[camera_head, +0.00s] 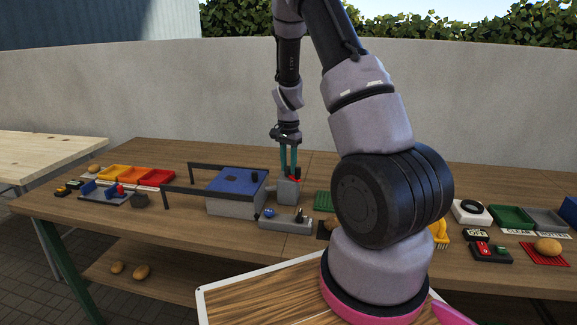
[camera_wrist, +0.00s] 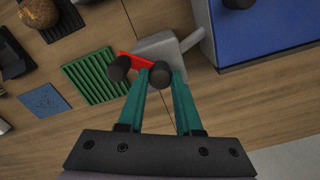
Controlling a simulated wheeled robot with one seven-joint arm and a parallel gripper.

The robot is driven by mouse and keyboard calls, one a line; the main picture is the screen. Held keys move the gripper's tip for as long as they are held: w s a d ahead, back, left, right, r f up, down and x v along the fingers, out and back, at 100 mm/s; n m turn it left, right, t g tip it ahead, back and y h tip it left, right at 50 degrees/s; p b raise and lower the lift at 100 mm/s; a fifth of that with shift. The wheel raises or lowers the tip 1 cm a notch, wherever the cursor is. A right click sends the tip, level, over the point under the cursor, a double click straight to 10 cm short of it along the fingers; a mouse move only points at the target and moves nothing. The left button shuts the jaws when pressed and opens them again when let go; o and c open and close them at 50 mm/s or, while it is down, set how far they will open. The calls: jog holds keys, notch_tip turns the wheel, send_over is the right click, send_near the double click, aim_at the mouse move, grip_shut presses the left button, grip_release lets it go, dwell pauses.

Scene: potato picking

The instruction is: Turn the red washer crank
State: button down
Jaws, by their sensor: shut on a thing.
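The red washer crank (camera_head: 295,178) sits on a small grey block (camera_head: 288,192) beside the blue-topped washer box (camera_head: 222,199). In the wrist view the red crank (camera_wrist: 134,60) runs in from the grey block (camera_wrist: 158,45) towards my fingertips. My gripper (camera_head: 288,173) points down over the block, with teal fingers.
A green ribbed pad (camera_wrist: 95,76) lies beside the block, and a blue square (camera_wrist: 43,100) lies farther left. Yellow, orange and red bins (camera_head: 135,174) are at the left. My arm covers the table's right-centre.

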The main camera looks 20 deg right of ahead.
aim_at(289, 167)
jog(key=n, duration=0.3)
jog(key=shift+n, duration=0.3)
jog(key=shift+w+n, duration=0.1)
jog(key=shift+n, duration=1.8)
jog(key=c, duration=0.9)
grip_release()
jog(key=shift+o, duration=0.2)
notch_tip(289, 167, up, 11)
